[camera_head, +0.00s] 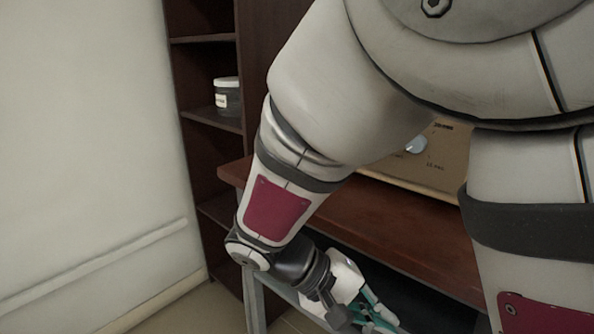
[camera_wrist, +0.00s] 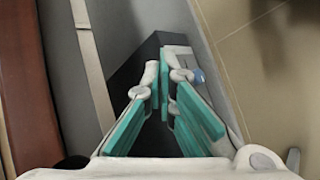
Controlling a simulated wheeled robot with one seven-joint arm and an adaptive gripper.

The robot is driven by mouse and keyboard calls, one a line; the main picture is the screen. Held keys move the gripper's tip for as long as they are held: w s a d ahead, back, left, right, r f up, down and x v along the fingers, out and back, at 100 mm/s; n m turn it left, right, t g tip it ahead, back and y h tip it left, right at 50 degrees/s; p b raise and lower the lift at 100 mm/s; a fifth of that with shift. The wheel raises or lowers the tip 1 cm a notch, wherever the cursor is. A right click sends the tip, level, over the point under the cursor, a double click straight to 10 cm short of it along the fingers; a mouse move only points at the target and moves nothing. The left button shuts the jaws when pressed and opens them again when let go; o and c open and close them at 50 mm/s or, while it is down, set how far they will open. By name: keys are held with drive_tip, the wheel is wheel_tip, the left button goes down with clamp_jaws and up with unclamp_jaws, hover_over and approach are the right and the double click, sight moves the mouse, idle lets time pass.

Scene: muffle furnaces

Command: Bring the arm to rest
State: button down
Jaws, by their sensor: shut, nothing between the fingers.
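My gripper (camera_head: 376,318) hangs low at the bottom of the head view, below the level of the wooden table top and in front of it. In the wrist view my gripper (camera_wrist: 164,92) shows its teal finger pads drawn together at the tips, with nothing between them. My arm is bent and fills much of the head view, hiding part of the table and what stands on it.
The wooden table (camera_head: 415,240) has a grey frame and carries a tan-fronted box (camera_head: 430,165), mostly hidden. A dark shelf (camera_head: 205,60) behind holds a lidded jar (camera_head: 228,97). A pale wall (camera_head: 85,130) is at left. Tan floor (camera_wrist: 265,60) shows beside my gripper.

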drive_tip(key=s+d+r+m+y, duration=0.1)
drive_tip(key=s+d+r+y, duration=0.15)
drive_tip(key=s, duration=0.45)
drive_tip(key=s+d+r+m+t+y, duration=0.1)
drive_tip(key=s+r+y, duration=0.3)
drive_tip(key=s, duration=0.2)
drive_tip(key=s+d+r+m+y, duration=0.1)
drive_tip(key=s+d+r+y, duration=0.2)
drive_tip(key=s, duration=0.4)
wheel_tip(320, 180, up, 31)
drive_tip(key=t+p, duration=0.4)
drive_tip(key=p, duration=2.5)
drive_tip(key=shift+w+n+y+p, duration=0.3)
drive_tip(key=shift+w+y+p, duration=0.05)
drive_tip(key=shift+p, duration=0.05)
drive_tip(key=c, duration=2.4)
unclamp_jaws()
drive_tip(key=shift+a, duration=0.1)
